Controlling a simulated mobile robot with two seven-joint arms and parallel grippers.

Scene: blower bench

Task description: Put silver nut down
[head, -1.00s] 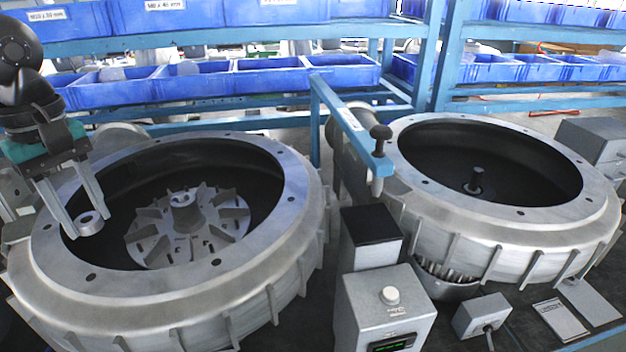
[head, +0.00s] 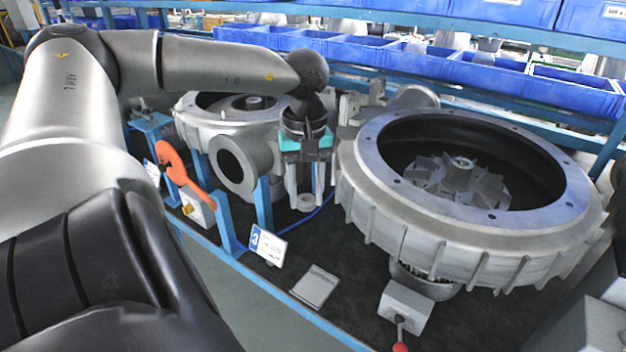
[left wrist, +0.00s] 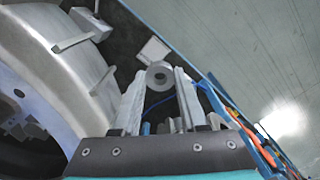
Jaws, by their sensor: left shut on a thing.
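The silver nut (head: 307,203) is a small ring held between the fingertips of my left gripper (head: 305,196), left of the large blower housing (head: 440,225). In the left wrist view the nut (left wrist: 159,75) sits between the two fingers (left wrist: 158,85), with its round hole showing. The gripper is shut on it and points down above the dark bench top (head: 345,245). I cannot tell the exact gap between nut and bench. My right gripper is not in view.
A finned impeller (head: 458,180) sits inside the large housing. A second housing (head: 225,115) stands behind left, with an orange-handled tool (head: 185,178) near it. A sign with a 3 (head: 267,246) and a flat grey pad (head: 315,287) are near the bench edge. Dark bench around the pad is clear.

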